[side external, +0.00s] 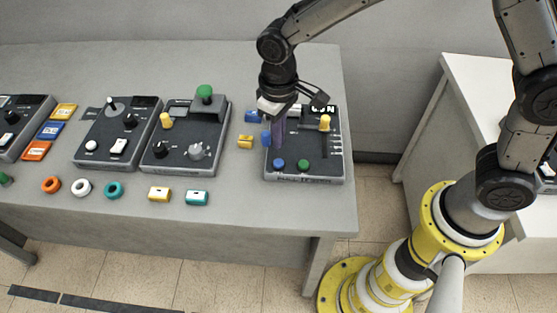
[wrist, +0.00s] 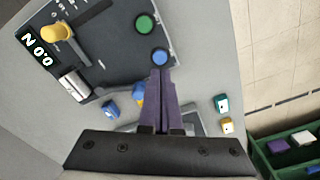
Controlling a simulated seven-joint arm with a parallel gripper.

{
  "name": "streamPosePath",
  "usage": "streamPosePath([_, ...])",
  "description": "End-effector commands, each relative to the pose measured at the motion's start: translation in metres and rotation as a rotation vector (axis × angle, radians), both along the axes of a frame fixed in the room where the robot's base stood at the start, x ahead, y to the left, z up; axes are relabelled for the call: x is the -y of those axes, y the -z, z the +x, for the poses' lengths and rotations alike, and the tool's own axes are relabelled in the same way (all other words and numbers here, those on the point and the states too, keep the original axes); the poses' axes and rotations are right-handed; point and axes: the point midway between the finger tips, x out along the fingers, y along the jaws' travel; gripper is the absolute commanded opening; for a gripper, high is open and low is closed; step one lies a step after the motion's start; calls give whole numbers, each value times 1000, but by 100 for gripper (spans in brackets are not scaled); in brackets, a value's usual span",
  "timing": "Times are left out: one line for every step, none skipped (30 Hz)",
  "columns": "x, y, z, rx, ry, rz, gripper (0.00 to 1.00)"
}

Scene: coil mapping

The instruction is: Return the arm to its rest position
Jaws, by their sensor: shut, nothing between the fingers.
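My gripper (side external: 279,143) hangs point-down over the left part of the rightmost control panel (side external: 310,152), with its purple fingers together and nothing between them. In the wrist view the closed fingertips (wrist: 159,72) sit right by the panel's blue button (wrist: 160,56). Whether they touch the panel or hover above it, I cannot tell. The green button (wrist: 144,23) is just beyond. My arm reaches over the table from its yellow base on the right.
The panel carries a yellow knob (side external: 325,122) and a display (wrist: 36,47). A second panel with a green knob (side external: 204,91) stands to its left. Coloured blocks and rings lie in front on the grey table (side external: 240,215). A green crate (wrist: 285,148) shows in the wrist view.

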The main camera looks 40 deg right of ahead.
Motion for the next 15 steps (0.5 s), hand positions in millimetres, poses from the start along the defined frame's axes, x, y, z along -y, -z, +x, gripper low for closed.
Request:
streamPosePath([0,0,0,0,1,0,0])
streamPosePath([1,0,1,0,4,0,0])
streamPosePath([4,-2,3,6,12,3,0])
streamPosePath([7,-7,5,16,21,7,0])
streamPosePath([10,-14,8,31,30,15,0])
streamPosePath([15,-27,13,59,45,26,0])
streamPosePath([20,-39,15,82,60,37,0])
streamPosePath([27,-51,16,107,76,46,0])
streamPosePath([38,-69,15,142,99,59,0])
streamPosePath([47,-83,13,168,117,68,0])
streamPosePath([56,-97,9,194,135,77,0])
streamPosePath([69,-114,2,229,157,86,0])
streamPosePath([78,-126,-4,253,173,93,0])
streamPosePath([87,-137,-11,276,187,98,0])
streamPosePath([98,-150,-22,306,206,103,0])
